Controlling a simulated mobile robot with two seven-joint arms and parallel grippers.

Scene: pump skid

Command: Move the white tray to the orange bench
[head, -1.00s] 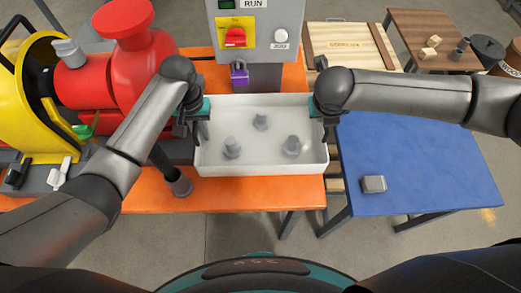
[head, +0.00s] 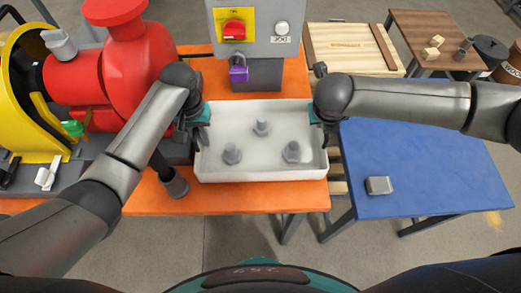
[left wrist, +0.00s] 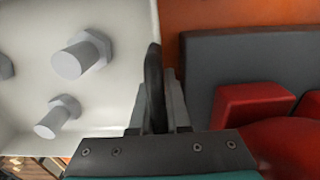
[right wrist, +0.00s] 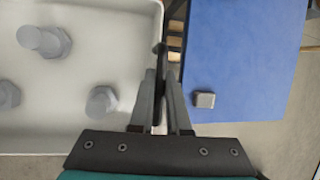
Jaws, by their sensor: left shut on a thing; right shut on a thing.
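The white tray (head: 262,172) holds three grey bolts (head: 262,127) standing on their heads. It is over the orange bench (head: 255,197), in front of the control box post; I cannot tell whether its underside touches the bench. The tray looks about level.
A red pump (head: 105,70) with a yellow guard (head: 25,90) stands left of the tray. A control box (head: 252,28) with a purple padlock (head: 238,73) stands behind it. A blue table (head: 425,165) with a grey block (head: 379,185) is at the right. A wooden crate (head: 350,48) is behind.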

